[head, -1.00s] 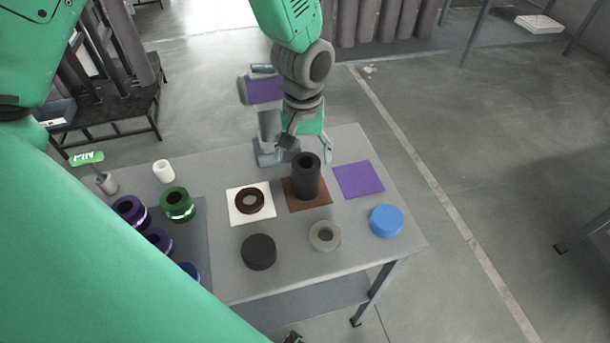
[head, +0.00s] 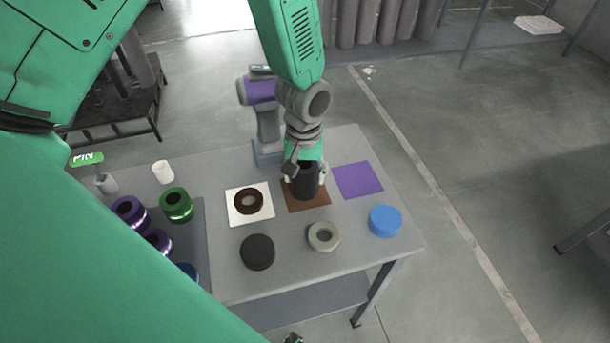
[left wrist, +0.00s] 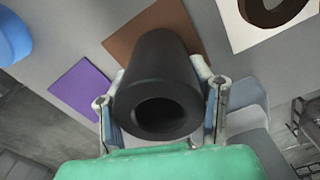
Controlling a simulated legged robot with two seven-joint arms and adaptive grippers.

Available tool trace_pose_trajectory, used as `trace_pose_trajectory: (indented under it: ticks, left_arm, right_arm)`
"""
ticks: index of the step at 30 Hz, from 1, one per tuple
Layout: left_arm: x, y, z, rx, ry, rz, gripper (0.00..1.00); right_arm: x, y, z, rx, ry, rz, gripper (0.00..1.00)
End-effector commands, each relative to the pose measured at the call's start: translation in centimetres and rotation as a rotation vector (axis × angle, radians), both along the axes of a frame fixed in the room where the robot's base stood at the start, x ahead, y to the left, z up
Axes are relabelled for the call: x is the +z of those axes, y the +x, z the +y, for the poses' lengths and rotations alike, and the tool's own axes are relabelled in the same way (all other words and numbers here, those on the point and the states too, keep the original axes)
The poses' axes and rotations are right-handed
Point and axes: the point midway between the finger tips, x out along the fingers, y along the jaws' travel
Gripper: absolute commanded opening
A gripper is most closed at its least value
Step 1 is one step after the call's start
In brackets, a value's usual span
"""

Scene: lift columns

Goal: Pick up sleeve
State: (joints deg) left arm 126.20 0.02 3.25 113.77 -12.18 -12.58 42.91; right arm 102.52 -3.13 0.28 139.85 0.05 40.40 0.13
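The black sleeve (head: 304,187), a thick hollow cylinder, stands upright on a brown square mat (head: 318,204) on the grey table. In the left wrist view the sleeve (left wrist: 158,90) shows its open end close to the camera. My left gripper (head: 305,172) is lowered over it from above. In the left wrist view the fingers of my left gripper (left wrist: 158,78) lie on either side of the sleeve, close to its wall. I see no clear squeeze, and contact is hard to tell.
A brown ring (head: 248,201) lies on a white mat left of the sleeve. A purple mat (head: 358,180) is empty. A black disc (head: 258,252), grey ring (head: 323,237) and blue disc (head: 385,221) lie in front. A purple-and-grey device (head: 262,105) stands behind.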

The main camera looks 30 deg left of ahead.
Motion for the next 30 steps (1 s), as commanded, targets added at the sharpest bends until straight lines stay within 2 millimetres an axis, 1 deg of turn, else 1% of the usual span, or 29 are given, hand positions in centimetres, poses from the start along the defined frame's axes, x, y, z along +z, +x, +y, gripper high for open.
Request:
trace_pose_trajectory:
  ticks: [8,11,14,21,24,30]
  left_arm:
    - [0.1,0.0,0.0,0.000,0.000,-0.001,0.00]
    - [0.7,0.1,0.0,0.001,-0.001,-0.003,0.00]
    - [2.2,0.1,0.0,0.002,-0.002,-0.005,0.00]
    - [6.9,0.1,0.0,0.001,-0.001,-0.007,0.00]
    - [8.4,0.1,0.0,0.000,0.000,-0.006,0.00]
    - [10.6,0.1,0.0,0.001,0.000,-0.002,0.00]
  right_arm:
    - [0.0,0.0,0.0,0.000,0.000,0.000,0.55]
    - [0.0,0.0,0.0,0.000,0.000,0.000,0.55]
    - [0.1,0.0,0.0,0.000,0.000,0.000,0.55]
    - [0.3,0.0,0.0,0.000,0.000,0.000,0.55]
    - [0.3,0.0,0.0,0.000,0.000,0.000,0.55]
    - [1.0,0.0,0.0,0.000,0.000,0.000,0.55]
